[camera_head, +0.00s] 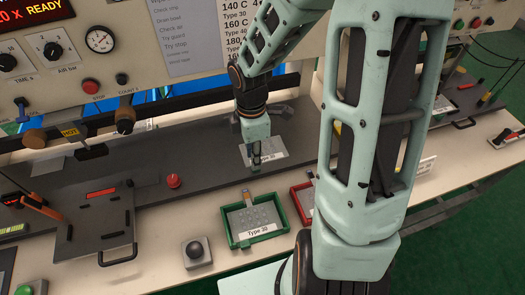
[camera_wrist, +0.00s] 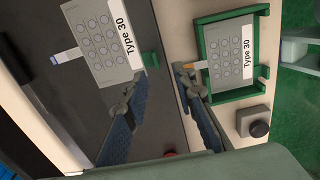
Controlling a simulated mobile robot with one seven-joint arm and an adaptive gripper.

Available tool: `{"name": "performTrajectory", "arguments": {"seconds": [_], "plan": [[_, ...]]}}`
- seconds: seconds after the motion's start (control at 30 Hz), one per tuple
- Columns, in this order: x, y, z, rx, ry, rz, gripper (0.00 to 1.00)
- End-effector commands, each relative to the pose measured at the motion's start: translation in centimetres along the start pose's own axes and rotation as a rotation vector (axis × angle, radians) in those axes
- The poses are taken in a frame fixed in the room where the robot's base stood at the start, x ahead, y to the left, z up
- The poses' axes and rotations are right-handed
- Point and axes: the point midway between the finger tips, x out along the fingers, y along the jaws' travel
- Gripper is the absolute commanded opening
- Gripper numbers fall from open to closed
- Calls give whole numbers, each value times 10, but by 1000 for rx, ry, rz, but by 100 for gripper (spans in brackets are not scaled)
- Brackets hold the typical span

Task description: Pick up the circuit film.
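One grey film (camera_wrist: 98,40) with rows of round pads and a "Type 30" label lies on the dark plate in the wrist view; a pale tail with a blue end sticks out on its left. It also shows in the head view (camera_head: 249,149), partly hidden by my gripper. A second "Type 30" film (camera_wrist: 219,48), with an orange-tipped tail, lies in a green tray (camera_wrist: 265,45). The tray is nearer the front in the head view (camera_head: 233,243). My gripper (camera_wrist: 160,77) is open and empty, its fingertips between the two films. It points down in the head view (camera_head: 255,160).
A red tray (camera_head: 297,205) stands right of the green tray, partly behind my arm. A grey box with a black button (camera_head: 194,251) is left of the green tray. A red knob (camera_head: 173,181) and a handled plate (camera_head: 100,222) are further left. The machine panel (camera_head: 105,75) rises behind.

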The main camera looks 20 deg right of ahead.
Motion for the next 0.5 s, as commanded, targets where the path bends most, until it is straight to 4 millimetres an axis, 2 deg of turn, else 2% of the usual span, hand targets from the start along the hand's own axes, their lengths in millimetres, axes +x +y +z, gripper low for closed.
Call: {"name": "performTrajectory", "arguments": {"seconds": [0.17, 0.4, 0.5], "plan": [[13, 1, 0, 0, 1, -2, 25], [46, 4, 1, -2, 0, -1, 25], [53, 4, 2, -1, -1, 0, 25]]}}
